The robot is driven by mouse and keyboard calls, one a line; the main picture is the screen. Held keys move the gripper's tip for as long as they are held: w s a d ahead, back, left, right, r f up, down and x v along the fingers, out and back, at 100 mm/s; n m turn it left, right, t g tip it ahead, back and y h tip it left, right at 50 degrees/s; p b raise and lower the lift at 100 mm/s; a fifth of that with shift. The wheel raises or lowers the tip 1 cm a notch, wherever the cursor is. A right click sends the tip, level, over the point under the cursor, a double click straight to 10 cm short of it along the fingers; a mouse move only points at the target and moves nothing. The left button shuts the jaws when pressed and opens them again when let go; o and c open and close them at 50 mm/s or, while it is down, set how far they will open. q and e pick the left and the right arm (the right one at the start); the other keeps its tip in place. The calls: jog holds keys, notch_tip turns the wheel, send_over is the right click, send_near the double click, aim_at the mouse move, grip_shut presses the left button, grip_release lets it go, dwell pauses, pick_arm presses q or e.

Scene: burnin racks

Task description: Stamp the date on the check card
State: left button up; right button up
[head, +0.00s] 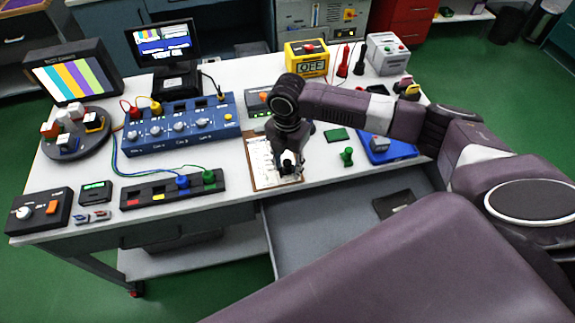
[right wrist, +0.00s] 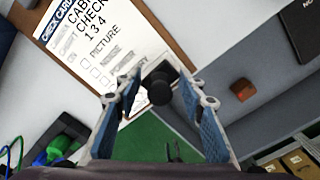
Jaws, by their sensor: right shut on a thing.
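The check card (head: 262,160) is a white printed sheet on a brown clipboard at the table's front edge. In the right wrist view the check card (right wrist: 95,40) shows large print and rows of small boxes. My right gripper (head: 288,168) points down over the clipboard's lower right part. In the right wrist view my right gripper (right wrist: 160,100) is shut on a black stamp (right wrist: 159,84) with a round knob. The stamp overlaps the card's lower edge in that view; I cannot tell whether it touches the card. My left gripper is not in view.
An open grey drawer (head: 310,225) lies below the table's front edge. A blue panel (head: 150,138) and a dark strip with plugs (head: 150,192) are left.

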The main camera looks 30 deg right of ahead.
jog(key=shift+f, duration=0.5)
dwell(0.8)
jog(key=shift+s+f, duration=0.1)
dwell(1.8)
jog(key=shift+p, duration=0.3)
notch_tip(320, 180, up, 7)
jog(key=p, duration=0.7)
jog(key=shift+p, duration=0.3)
dwell(0.4)
